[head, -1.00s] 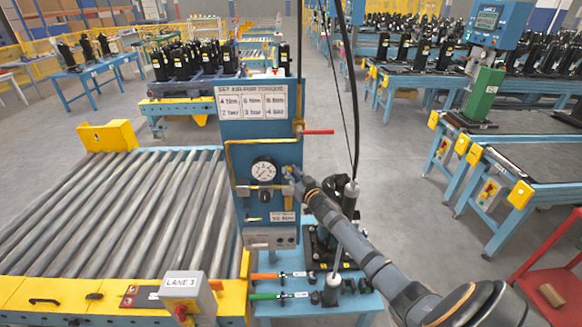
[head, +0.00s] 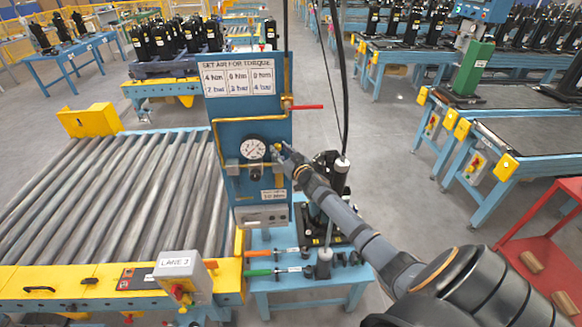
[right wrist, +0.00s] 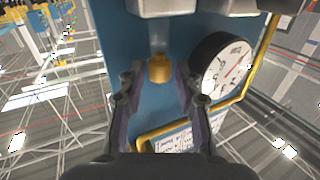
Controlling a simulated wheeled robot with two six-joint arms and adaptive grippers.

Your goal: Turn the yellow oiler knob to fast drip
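The yellow oiler knob (right wrist: 160,68) shows in the right wrist view on the blue panel (right wrist: 150,108), below a grey fitting. My right gripper (right wrist: 159,78) is open, with one finger on each side of the knob. A gap shows between the knob and each finger, so it is not gripped. In the head view my right gripper (head: 283,152) is at the panel, just right of the round pressure gauge (head: 253,149), and largely hides the knob there. The gauge also shows right of the fingers in the right wrist view (right wrist: 228,66). My left gripper is not in view.
A yellow pipe (head: 216,140) runs around the gauge, and a red-handled valve (head: 305,107) sticks out at the panel's right edge. A black compressor (head: 322,215) stands on the blue bench right of the panel. A roller conveyor (head: 120,200) lies left.

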